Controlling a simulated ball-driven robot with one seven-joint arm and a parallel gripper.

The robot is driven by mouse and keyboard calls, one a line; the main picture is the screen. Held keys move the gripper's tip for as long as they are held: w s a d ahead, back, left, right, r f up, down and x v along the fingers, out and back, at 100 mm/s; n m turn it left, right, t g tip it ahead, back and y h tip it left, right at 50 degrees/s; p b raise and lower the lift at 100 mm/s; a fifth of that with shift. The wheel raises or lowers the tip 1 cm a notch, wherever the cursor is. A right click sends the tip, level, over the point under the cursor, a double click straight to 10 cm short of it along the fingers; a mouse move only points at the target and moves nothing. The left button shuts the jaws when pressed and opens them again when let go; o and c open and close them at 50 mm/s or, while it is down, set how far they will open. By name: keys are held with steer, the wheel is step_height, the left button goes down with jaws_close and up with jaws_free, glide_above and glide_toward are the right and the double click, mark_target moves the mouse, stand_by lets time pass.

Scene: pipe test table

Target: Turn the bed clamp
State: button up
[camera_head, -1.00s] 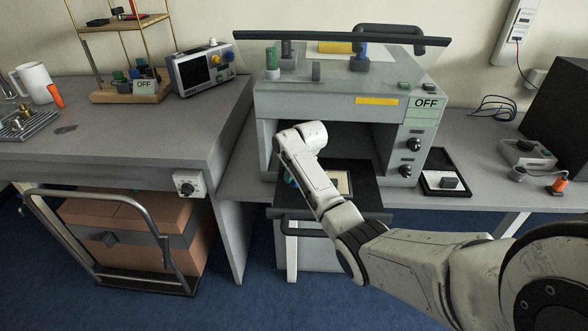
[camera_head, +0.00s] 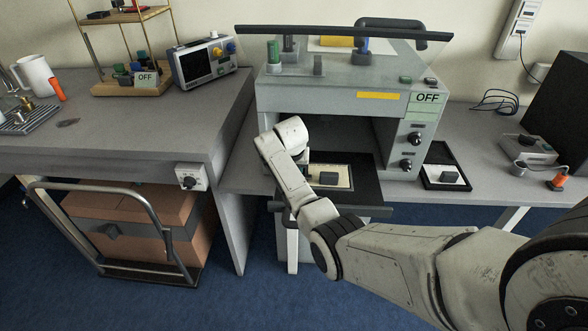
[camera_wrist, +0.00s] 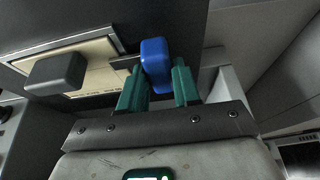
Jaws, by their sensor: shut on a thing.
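The bed clamp appears as a blue rounded lever (camera_wrist: 154,56) in the wrist view, beside a cream plate (camera_wrist: 98,55) on a dark bed. My gripper (camera_wrist: 158,76) has its two green fingers on either side of the blue lever and is shut on it. In the head view the cream plate (camera_head: 319,171) lies on the pulled-out black bed (camera_head: 366,180) in front of the grey machine (camera_head: 330,101). My wrist hides the clamp and the fingers there.
A dark grey block (camera_head: 329,178) sits on the cream plate, close to my gripper. The machine's opening and side walls are just behind my wrist. A black tray (camera_head: 432,185) stands at right. A cart with a cardboard box (camera_head: 130,220) is at lower left.

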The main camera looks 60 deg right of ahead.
stand_by(0.4)
steer(key=o, duration=1)
steer(key=shift+r, duration=0.1)
steer(key=v, duration=1)
steer(key=shift+a+r, duration=0.15)
steer(key=shift+r, duration=0.1)
